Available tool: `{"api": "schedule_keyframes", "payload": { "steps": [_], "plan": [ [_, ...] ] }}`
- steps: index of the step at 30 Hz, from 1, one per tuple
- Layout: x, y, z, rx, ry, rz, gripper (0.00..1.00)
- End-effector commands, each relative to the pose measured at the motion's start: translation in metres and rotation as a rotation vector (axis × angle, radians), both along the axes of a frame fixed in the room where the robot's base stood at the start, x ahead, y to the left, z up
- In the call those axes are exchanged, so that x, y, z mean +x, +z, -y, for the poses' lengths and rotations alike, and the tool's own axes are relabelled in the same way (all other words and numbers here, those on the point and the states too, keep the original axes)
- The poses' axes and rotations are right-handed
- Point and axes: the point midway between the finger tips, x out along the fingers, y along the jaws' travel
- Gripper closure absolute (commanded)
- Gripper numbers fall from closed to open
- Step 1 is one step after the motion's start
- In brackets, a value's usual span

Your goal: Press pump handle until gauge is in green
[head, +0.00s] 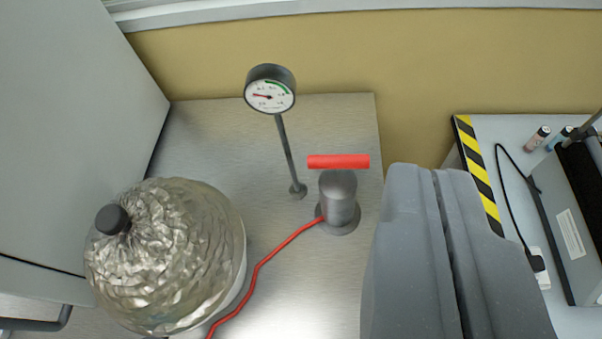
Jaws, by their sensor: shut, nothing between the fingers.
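The pump (338,200) is a short grey cylinder on a round base on the metal table, with a red T-shaped handle (338,162) across its top. The handle sits close above the cylinder. The round gauge (269,90) stands on a thin post behind and left of the pump. Its red needle points left, and the green arc is at the upper right of the dial. My gripper (428,172) is shut and empty, large in the lower right foreground. In the picture it lies right of the pump, apart from the handle.
A foil-covered round vessel (165,260) with a black knob stands at left. A red hose (258,270) runs from the pump toward it. A grey cabinet (70,130) is at far left. At right, a side table (515,150) with striped edging holds a device and small vials.

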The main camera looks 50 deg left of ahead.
Motion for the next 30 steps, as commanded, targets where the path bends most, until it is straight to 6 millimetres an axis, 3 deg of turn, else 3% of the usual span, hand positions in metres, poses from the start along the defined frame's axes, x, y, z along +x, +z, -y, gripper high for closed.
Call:
{"api": "schedule_keyframes", "payload": {
  "steps": [1, 6, 12, 16, 30],
  "plan": [
    [0.016, -0.029, -0.015, -0.005, 0.032, -0.025, 1.0],
    [0.051, -0.107, -0.049, -0.044, 0.107, -0.084, 1.0],
    [0.069, -0.162, -0.068, -0.076, 0.149, -0.119, 1.0],
    [0.072, -0.173, -0.072, -0.086, 0.158, -0.124, 1.0],
    [0.076, -0.177, -0.075, -0.086, 0.159, -0.127, 1.0]
  ]
}}
